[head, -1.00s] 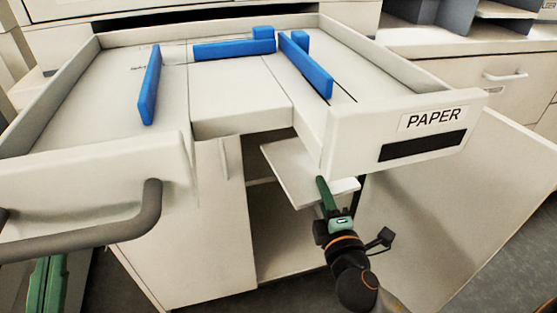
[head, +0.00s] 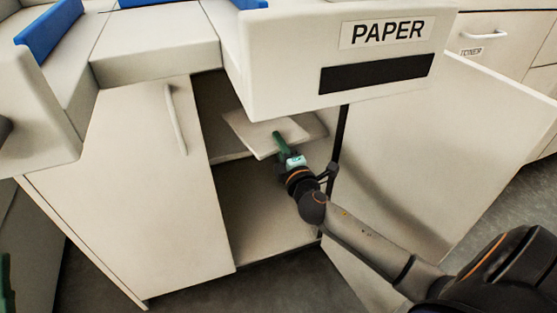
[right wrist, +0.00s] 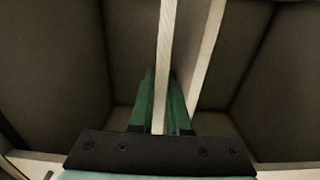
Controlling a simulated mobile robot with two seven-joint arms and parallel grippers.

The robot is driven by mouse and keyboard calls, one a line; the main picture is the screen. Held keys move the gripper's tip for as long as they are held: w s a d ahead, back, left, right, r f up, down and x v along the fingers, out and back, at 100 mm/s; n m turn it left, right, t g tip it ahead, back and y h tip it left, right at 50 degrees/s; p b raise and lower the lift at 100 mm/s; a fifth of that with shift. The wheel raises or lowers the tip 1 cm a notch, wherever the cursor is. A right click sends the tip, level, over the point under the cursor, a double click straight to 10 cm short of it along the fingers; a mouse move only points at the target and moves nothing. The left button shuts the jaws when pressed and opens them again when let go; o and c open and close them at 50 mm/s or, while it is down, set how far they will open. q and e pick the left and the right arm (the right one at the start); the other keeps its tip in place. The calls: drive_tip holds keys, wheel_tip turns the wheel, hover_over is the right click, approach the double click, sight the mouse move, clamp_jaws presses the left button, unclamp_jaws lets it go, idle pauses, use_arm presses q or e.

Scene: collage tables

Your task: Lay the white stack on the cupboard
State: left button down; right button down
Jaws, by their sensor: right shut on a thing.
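The white stack (head: 249,131) is a thin flat slab inside the open cupboard (head: 265,215), under the paper drawer. My right gripper (head: 277,136) is shut on its near edge, and the arm reaches in from the lower right. In the right wrist view the stack (right wrist: 166,45) is edge-on between the green fingers (right wrist: 160,85). The cupboard's shelf (head: 313,124) is close to the stack; I cannot tell whether they touch. A green part of my left gripper (head: 6,288) shows at the left edge, with its jaws not readable.
The open drawer labelled PAPER (head: 345,60) overhangs the cupboard. The right cupboard door (head: 420,150) stands open beside my right arm; the left door (head: 150,190) is closed. A dark upright post (head: 338,150) is just right of my gripper. Blue dividers (head: 48,28) stand in the drawer.

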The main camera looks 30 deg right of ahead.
drive_tip(key=shift+w+d+f, duration=0.25)
drive_tip(key=shift+w+f, duration=0.05)
drive_tip(key=shift+f, duration=0.1)
drive_tip(key=f+b, duration=0.3)
drive_tip(key=shift+w+d+f, duration=0.2)
drive_tip(key=shift+w+f, duration=0.05)
drive_tip(key=shift+f, duration=0.1)
drive_tip(key=shift+f, duration=0.15)
drive_tip(key=c, duration=1.3)
unclamp_jaws()
drive_tip(key=shift+f, duration=0.1)
drive_tip(key=o, duration=0.4)
